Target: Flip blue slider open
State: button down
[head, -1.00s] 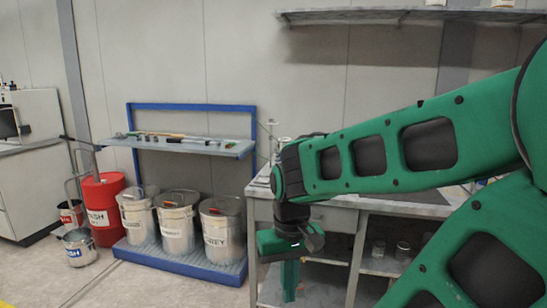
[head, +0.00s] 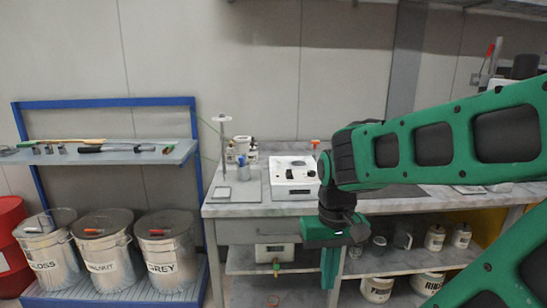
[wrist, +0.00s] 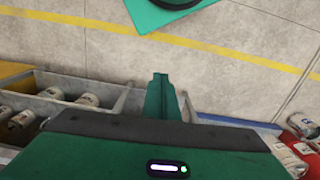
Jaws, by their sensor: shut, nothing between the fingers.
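A small blue part (head: 241,160) stands on the bench top near a thin upright stand, in the head view. It is too small to tell whether it is the blue slider or how it is set. My gripper (head: 329,283) points down in front of the bench, right of the blue part and well apart from it. Its fingers are shut and empty. The wrist view shows the fingers (wrist: 159,78) above the floor, with no blue slider in sight.
A white device (head: 294,190) sits on the marble-topped bench (head: 245,209). Several cans and jars stand on shelves below. At left are a blue-framed rack (head: 108,104) and labelled drums (head: 107,258). The wrist view shows bare floor (wrist: 240,55) with a yellow line.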

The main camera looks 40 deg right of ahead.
jog(key=shift+w+d, duration=0.3)
jog(key=shift+w, duration=0.1)
jog(key=w+d+r+m+t, duration=0.15)
jog(key=w+t, duration=0.45)
jog(key=w, duration=1.2)
jog(key=w+d+m+t, duration=0.2)
jog(key=w+t, duration=0.4)
jog(key=w, duration=1.2)
jog(key=w+d+r+m+t+h, duration=0.3)
jog(key=w+d+r+m+t, duration=0.2)
jog(key=w+d+m, duration=0.3)
jog(key=shift+d+r+m+t, duration=0.35)
jog(key=shift+d+m+t, duration=0.25)
jog(key=shift+d+m, duration=0.2)
